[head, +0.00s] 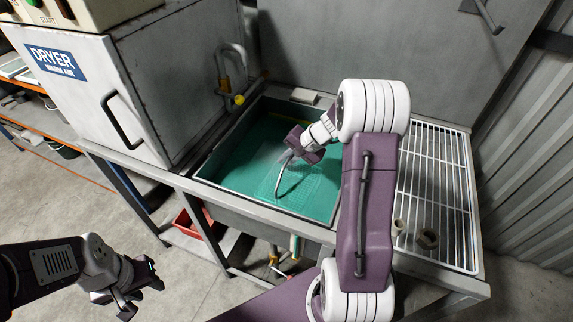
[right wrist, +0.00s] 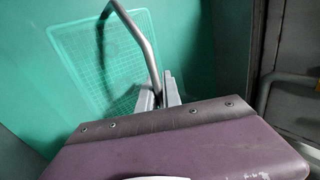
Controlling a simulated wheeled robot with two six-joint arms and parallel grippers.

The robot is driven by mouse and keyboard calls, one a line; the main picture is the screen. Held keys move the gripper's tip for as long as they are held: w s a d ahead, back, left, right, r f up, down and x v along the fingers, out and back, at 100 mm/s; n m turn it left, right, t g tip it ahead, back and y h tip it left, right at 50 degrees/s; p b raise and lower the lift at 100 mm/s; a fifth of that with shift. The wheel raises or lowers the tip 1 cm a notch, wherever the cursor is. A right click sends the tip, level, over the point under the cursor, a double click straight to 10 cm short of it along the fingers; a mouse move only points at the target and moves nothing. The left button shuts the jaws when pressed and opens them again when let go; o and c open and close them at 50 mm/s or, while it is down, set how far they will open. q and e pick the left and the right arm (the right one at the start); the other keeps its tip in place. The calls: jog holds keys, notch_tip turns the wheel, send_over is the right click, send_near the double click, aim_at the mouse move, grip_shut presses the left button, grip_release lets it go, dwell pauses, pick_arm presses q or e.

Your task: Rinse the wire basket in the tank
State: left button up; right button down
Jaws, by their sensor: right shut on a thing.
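The wire basket (head: 308,188) is in the tank (head: 232,195), under the green water, with its mesh showing faintly through it. Its curved grey handle (head: 278,180) stands up out of the water. My right gripper (head: 290,154) is over the tank and shut on the handle. In the right wrist view the fingers (right wrist: 167,92) close on one end of the handle (right wrist: 146,42), with the basket mesh (right wrist: 85,62) below. My left gripper (head: 141,300) is open and empty, low over the floor at the left, away from the tank.
A grey dryer (head: 95,85) stands left. A tap (head: 232,75) rises at the tank's back-left corner. A red bin (head: 193,222) sits below.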

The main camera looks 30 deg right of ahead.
jog(key=shift+f+b, duration=0.8)
jog(key=shift+b, duration=0.05)
jog(key=shift+r, duration=0.15)
jog(key=shift+r+p, duration=0.75)
jog(key=shift+r, duration=0.1)
notch_tip(320, 180, up, 26)
jog(key=p, duration=2.1)
jog(key=shift+r+p, duration=0.2)
jog(key=shift+p, duration=0.1)
jog(key=shift+w, duration=0.1)
jog(key=shift+d, duration=0.1)
